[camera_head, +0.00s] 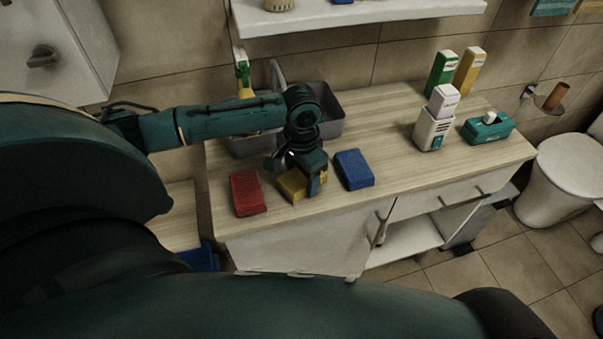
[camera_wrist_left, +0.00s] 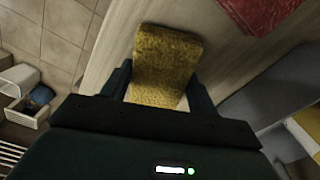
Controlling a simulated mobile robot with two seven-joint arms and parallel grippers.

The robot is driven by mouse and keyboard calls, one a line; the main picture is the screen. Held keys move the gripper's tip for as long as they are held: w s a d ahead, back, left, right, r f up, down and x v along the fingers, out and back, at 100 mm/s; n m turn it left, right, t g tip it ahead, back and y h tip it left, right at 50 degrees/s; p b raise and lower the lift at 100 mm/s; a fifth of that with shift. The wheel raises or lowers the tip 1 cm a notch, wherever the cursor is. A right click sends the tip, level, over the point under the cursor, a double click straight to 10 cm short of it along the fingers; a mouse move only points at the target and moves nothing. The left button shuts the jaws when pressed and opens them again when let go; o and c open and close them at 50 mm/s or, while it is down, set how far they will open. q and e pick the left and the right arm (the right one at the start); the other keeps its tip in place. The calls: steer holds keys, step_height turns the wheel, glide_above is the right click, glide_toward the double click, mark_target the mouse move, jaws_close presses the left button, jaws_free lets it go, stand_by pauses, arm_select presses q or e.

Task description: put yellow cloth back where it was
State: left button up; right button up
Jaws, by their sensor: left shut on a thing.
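The yellow cloth (camera_head: 292,186) is a small folded block on the wooden counter (camera_head: 390,120), between the red cloth (camera_head: 248,193) and the blue cloth (camera_head: 354,169). My left gripper (camera_head: 304,182) reaches down over it and is shut on it. In the left wrist view the yellow cloth (camera_wrist_left: 165,65) sits between the two fingers of my left gripper (camera_wrist_left: 160,88). I cannot tell whether the cloth touches the counter or is just above it. Part of it is hidden by the gripper. My right gripper is not in view.
A white dispenser (camera_head: 433,128), several boxes and a teal tissue box (camera_head: 488,128) stand on the right. The counter between the blue cloth and the dispenser is clear.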

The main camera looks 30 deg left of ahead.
mark_target(302, 176)
arm_select(q)
steer(key=o, duration=0.9)
steer(key=shift+f, duration=0.1)
step_height(302, 176, up, 12)
steer(key=shift+r, duration=0.15)
steer(key=shift+d, duration=0.1)
stand_by(0.4)
